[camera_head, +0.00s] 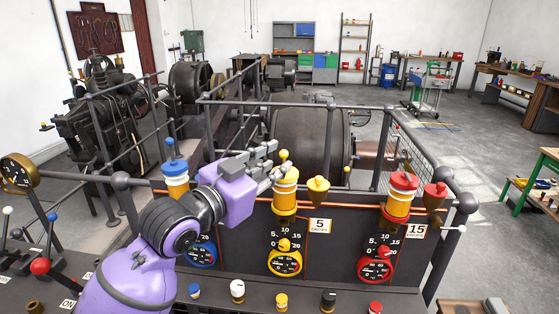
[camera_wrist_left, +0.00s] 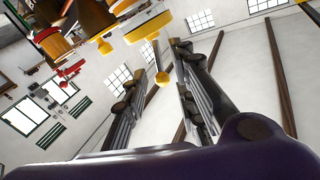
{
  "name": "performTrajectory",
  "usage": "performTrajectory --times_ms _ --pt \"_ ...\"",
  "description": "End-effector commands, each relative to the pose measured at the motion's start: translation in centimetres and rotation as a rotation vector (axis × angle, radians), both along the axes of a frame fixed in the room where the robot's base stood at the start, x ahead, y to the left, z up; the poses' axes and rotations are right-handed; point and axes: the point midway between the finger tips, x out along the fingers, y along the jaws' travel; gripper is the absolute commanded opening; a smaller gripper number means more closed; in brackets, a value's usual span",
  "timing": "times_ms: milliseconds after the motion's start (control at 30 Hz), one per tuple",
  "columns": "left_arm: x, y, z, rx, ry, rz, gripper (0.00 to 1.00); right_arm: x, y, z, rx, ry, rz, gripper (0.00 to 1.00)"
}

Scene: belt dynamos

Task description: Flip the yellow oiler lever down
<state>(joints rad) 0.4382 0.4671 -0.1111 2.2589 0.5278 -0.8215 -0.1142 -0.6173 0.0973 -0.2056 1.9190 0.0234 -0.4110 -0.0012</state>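The yellow oiler (camera_head: 285,198) stands on the dark panel in the head view, right of my left gripper. Its lever (camera_head: 284,156) sticks up from the top and ends in a small yellow ball. My left gripper (camera_head: 276,160) is open beside the oiler's top, with its fingertips close to the lever. In the left wrist view the yellow lever ball (camera_wrist_left: 162,79) shows between the two spread fingers (camera_wrist_left: 160,66), and I see no clear contact. The oiler's yellow parts (camera_wrist_left: 148,27) are at the upper left there. My right gripper is not in view.
A blue oiler (camera_head: 175,180) stands left and a red oiler (camera_head: 400,195) right on the same panel. A yellow funnel cup (camera_head: 317,190) sits just right of the yellow oiler. Gauges and knobs line the panel front. Railings (camera_head: 240,103) and a large drum (camera_head: 308,140) are behind.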

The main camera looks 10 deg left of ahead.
Motion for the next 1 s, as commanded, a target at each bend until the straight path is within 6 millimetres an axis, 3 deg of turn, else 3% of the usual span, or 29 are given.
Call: performTrajectory --times_ms 200,500,700,1000 --pt "1.9 -1.1 0.1 -0.002 -0.003 0.0 0.26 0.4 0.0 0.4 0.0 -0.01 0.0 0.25" --pt "2.2 -1.3 0.0 -0.001 -0.001 0.001 0.26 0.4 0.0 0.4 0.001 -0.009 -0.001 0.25" --pt "2.2 -1.3 0.0 -0.001 -0.001 0.001 0.01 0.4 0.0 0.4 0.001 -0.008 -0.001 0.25" --pt "2.2 -1.2 -0.8 0.0 -0.05 0.002 0.0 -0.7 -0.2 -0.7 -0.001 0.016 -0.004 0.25"
